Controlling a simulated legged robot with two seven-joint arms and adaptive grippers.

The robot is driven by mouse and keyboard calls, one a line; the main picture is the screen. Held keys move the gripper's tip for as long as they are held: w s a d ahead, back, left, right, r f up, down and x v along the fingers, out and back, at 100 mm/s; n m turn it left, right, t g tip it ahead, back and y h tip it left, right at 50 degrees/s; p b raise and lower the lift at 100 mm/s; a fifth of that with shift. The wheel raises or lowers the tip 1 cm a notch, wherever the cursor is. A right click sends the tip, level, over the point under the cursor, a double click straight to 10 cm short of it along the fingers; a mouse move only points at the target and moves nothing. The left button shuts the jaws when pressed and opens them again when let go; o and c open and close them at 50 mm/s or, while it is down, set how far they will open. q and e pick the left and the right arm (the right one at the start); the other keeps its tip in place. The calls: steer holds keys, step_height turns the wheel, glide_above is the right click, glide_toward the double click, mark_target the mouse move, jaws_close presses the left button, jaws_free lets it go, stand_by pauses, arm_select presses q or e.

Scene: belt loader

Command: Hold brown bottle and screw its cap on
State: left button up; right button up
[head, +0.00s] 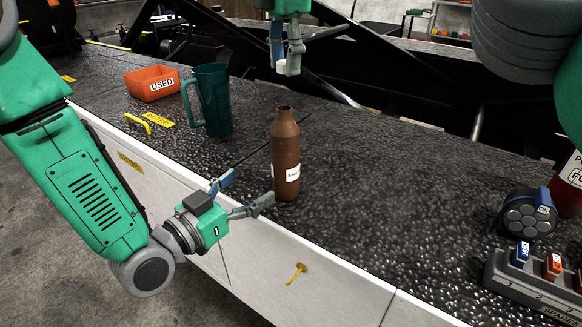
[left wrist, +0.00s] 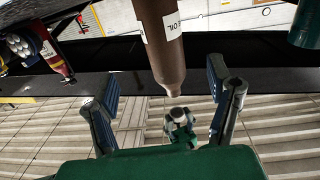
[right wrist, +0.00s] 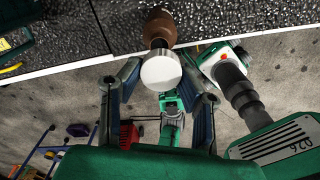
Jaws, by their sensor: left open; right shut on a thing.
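The brown bottle (head: 285,150) stands upright and uncapped on the dark textured surface, its label facing front. My left gripper (head: 243,193) is open just left of the bottle's lower body. In the left wrist view the bottle (left wrist: 162,38) appears inverted, ahead of and between the spread fingers (left wrist: 165,105). My right gripper (head: 287,58) is above the bottle, shut on the white cap (head: 281,67). In the right wrist view the cap (right wrist: 161,70) sits between the fingertips, with the bottle (right wrist: 160,26) partly hidden beyond it. The cap and bottle are apart.
A teal mug (head: 209,100) and an orange USED bin (head: 152,83) stand left of the bottle. A row of labelled spares (head: 540,270), a round grey part (head: 527,212) and a red bottle (head: 570,185) are at right. Dark bars cross behind. The surface right of the bottle is clear.

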mark_target(275, 166)
steer(key=shift+s+a, duration=0.1)
steer(key=shift+a, duration=0.55)
arm_select(q)
steer(key=x, duration=1)
steer(key=shift+w+d+f, duration=0.1)
steer(key=shift+w+d, duration=0.05)
steer(key=shift+w, duration=0.05)
arm_select(e)
steer(key=shift+d, duration=0.55)
arm_select(q)
steer(key=shift+w+d, duration=0.1)
steer(key=shift+w, duration=0.35)
arm_select(e)
steer(key=shift+a, duration=0.3)
arm_select(q)
steer(key=shift+w, duration=0.1)
arm_select(e)
steer(key=shift+a, duration=0.25)
steer(key=shift+d, duration=0.1)
